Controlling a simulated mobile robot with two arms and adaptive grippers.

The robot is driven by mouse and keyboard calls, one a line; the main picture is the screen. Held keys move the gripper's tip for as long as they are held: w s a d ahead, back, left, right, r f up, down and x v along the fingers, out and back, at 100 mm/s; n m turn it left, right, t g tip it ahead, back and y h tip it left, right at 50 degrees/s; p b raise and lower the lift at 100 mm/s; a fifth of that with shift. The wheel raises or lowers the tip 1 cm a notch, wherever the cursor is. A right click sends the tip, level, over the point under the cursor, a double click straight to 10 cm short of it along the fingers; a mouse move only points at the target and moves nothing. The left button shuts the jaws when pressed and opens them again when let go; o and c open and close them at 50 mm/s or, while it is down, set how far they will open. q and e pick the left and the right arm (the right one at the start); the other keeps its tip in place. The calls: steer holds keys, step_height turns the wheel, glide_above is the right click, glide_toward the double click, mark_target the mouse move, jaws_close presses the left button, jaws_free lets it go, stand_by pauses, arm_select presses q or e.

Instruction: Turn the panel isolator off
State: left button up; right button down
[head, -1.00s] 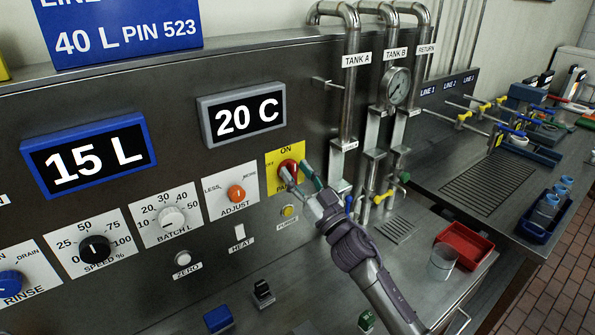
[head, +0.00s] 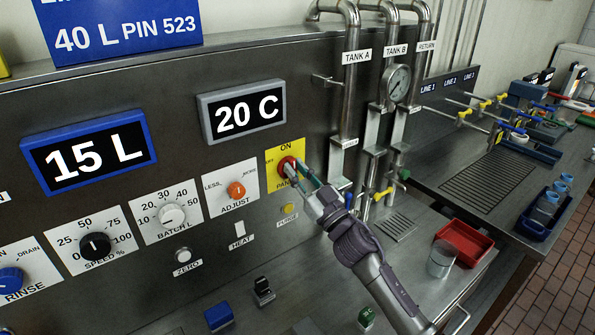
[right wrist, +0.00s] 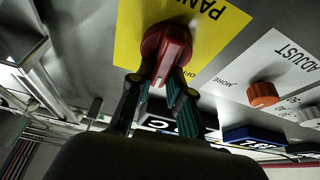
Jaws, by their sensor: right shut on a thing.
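The panel isolator is a red rotary knob (head: 287,166) on a yellow plate (head: 298,151) marked ON at the top. My right gripper (head: 300,174) reaches it from the lower right, with its fingers on the knob. In the right wrist view the red knob (right wrist: 172,48) sits between the two fingertips (right wrist: 160,82), which are shut on its grip. The plate's PANEL and OFF lettering shows there, and the view is turned over. The fingers hide part of the knob and plate in the head view. My left gripper is not in view.
The orange ADJUST knob (head: 236,190) is left of the yellow plate, and a yellow PURGE button (head: 288,209) is just below it. Tank pipes with a gauge (head: 397,84) rise to the right. A red tray (head: 463,245) and clear beaker (head: 440,260) stand at the lower right.

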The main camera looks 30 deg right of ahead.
steer(key=shift+a+f+n+g+y+p, duration=0.15)
steer(key=shift+n+g+y+p, duration=0.8)
steer(key=shift+n, duration=2.55)
steer(key=shift+a+f+n+g+y+p, duration=0.15)
steer(key=shift+n+g+y+p, duration=0.85)
steer(key=shift+n, duration=2.5)
steer(key=shift+a+f+n+g+y+p, duration=0.15)
steer(key=shift+n+g+y+p, duration=0.8)
steer(key=shift+n, duration=2.55)
steer(key=shift+g+h, duration=0.3)
steer(key=c, duration=1.1)
jaws_free()
